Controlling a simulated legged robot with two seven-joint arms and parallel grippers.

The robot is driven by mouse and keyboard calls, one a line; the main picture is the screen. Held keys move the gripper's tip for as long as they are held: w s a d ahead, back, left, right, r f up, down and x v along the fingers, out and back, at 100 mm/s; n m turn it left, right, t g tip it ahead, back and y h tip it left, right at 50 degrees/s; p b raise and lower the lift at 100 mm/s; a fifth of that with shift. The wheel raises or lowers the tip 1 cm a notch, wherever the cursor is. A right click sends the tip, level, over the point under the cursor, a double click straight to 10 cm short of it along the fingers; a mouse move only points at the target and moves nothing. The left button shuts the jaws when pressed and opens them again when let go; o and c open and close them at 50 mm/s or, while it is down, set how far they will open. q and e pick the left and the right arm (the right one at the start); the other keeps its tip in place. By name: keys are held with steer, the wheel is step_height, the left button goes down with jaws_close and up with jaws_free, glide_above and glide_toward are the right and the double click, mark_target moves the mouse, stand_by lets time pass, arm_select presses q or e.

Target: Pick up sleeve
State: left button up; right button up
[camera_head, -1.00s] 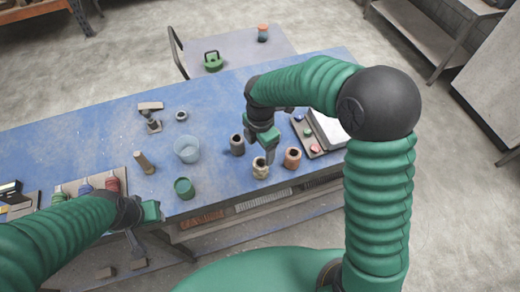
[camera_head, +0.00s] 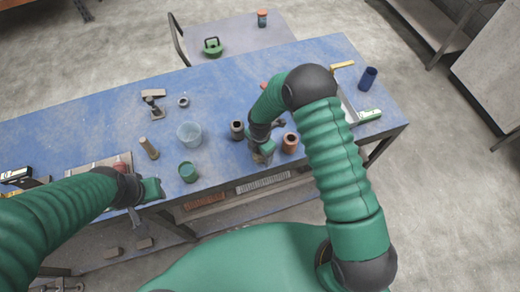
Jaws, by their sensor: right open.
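Several short hollow cylinders that could be the sleeve stand on the blue table. A dark grey one (camera_head: 237,130) is left of my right gripper (camera_head: 262,158), and a copper-coloured one (camera_head: 290,143) is right of it. My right gripper is open and points down near the table's front edge. It covers the spot where a tan hollow cylinder showed earlier, so I cannot see that one or whether the fingers are around it. My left gripper (camera_head: 148,192) is over the front left edge, apart from these cylinders; its jaw opening is unclear.
A clear cup (camera_head: 190,134), a green cup (camera_head: 188,172) and a tan upright rod (camera_head: 149,148) stand left of the cylinders. A dark blue cylinder (camera_head: 368,78) is at the right end. My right arm hides part of the table's right side.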

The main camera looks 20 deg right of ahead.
steer(key=shift+f, duration=0.15)
steer(key=shift+w, duration=0.1)
steer(key=c, duration=1.5)
steer(key=shift+c, duration=0.2)
